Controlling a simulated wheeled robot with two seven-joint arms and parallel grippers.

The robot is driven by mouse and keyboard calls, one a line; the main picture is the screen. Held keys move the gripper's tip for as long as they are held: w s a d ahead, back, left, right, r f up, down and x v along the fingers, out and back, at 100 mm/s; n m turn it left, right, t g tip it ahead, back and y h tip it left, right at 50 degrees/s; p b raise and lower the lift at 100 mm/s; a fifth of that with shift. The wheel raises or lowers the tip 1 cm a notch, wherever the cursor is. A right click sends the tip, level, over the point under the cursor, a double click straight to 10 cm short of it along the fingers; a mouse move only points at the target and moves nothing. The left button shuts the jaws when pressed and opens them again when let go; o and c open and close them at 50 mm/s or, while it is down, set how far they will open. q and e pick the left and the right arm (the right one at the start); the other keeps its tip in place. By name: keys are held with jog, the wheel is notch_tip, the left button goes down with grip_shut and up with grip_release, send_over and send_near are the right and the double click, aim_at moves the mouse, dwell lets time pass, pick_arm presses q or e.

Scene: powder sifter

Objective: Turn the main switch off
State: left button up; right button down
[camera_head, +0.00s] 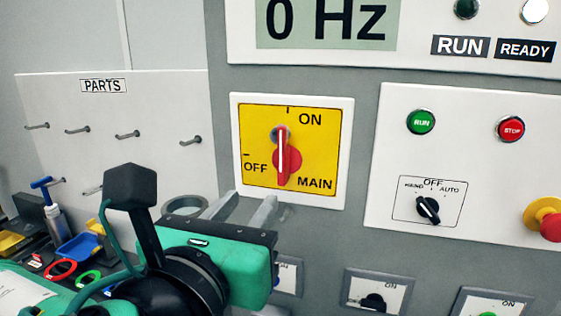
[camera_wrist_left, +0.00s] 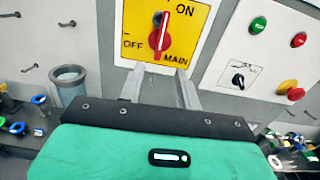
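The main switch is a red rotary handle (camera_head: 284,160) on a yellow plate (camera_head: 258,122) in a white frame. The handle stands upright, in line with the ON mark at the top; the OFF mark is at the left. My left gripper (camera_head: 254,198) is below the switch, its two fingers apart and empty. In the left wrist view the handle (camera_wrist_left: 161,33) is ahead of the open gripper (camera_wrist_left: 159,72), roughly centred between the fingers and not touched. My right gripper is not in view.
Right of the switch, a white panel (camera_head: 385,212) carries RUN (camera_head: 421,122) and STOP (camera_head: 510,129) buttons, a black selector (camera_head: 428,209) and a red-yellow button (camera_head: 545,219). Small switch boxes (camera_head: 378,291) line the wall below. A PARTS board (camera_head: 110,105) with pegs is left. The display (camera_head: 328,22) reads 0 Hz.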

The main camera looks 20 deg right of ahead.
aim_at(281, 163)
pick_arm(q)
jog(key=p+x, duration=0.6)
jog(key=x, duration=0.6)
jog(key=shift+w+d+r, duration=0.1)
jog(key=shift+d+r, duration=0.05)
jog(key=shift+w+d, duration=0.35)
jog(key=shift+w, duration=0.15)
grip_shut()
